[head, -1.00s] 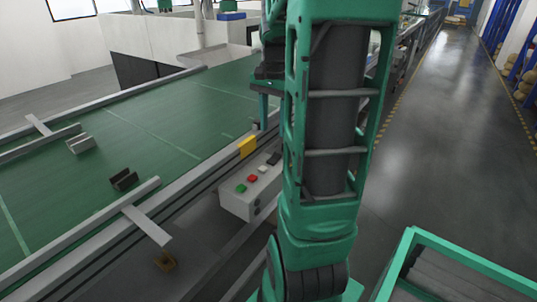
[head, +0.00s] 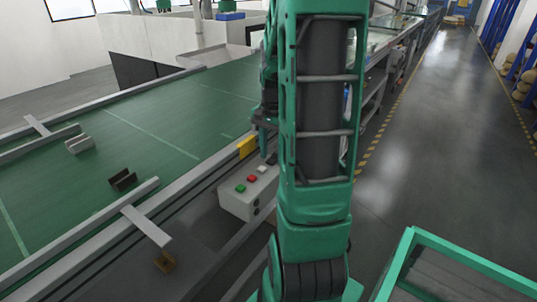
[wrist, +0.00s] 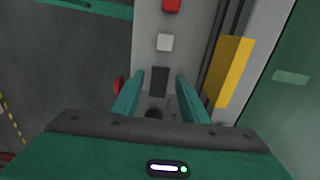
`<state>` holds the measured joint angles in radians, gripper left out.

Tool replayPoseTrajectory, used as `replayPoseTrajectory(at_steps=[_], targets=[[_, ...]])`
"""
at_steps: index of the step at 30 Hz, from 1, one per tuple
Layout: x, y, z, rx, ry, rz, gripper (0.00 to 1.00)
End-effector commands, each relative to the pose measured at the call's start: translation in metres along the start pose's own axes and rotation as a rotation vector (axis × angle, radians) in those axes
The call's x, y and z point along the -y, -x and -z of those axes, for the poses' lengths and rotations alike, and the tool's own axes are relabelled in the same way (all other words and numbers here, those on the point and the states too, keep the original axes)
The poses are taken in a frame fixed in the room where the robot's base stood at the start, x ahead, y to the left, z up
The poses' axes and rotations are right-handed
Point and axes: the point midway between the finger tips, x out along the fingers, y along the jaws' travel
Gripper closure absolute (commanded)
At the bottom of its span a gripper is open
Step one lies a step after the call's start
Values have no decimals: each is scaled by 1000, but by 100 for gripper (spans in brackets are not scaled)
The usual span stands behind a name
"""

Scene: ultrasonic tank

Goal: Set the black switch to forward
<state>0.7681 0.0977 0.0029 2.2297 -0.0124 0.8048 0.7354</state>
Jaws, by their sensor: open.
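The black switch (wrist: 159,80) is a dark rectangular piece on the grey control box (wrist: 145,20), in line with a white button (wrist: 165,42) and a red button (wrist: 171,5). In the wrist view my gripper (wrist: 158,78) is open, with one teal finger on each side of the switch. Whether the fingers touch it, and their height above the box, I cannot tell. In the head view the control box (head: 238,204) shows its green button (head: 240,188), red button and white button. My arm covers its far end, and the switch is not clear there.
The green conveyor belt (head: 150,125) runs beside the box, with metal blocks on it. A yellow plate (wrist: 232,70) stands close to the right finger. A red round part (wrist: 118,86) is at the box's left side. A green-framed cart (head: 450,260) stands at lower right; the aisle is clear.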

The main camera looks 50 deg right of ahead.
Motion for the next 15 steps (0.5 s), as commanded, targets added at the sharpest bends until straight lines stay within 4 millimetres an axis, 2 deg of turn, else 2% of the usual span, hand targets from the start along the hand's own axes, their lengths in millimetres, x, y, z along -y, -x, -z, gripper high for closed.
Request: replayPoseTrajectory(at_steps=[6, 11, 15], targets=[[0, 0, 0, 0, 0, 0, 59], [0, 0, 0, 0, 0, 0, 98], [0, 0, 0, 1, 1, 1, 100]])
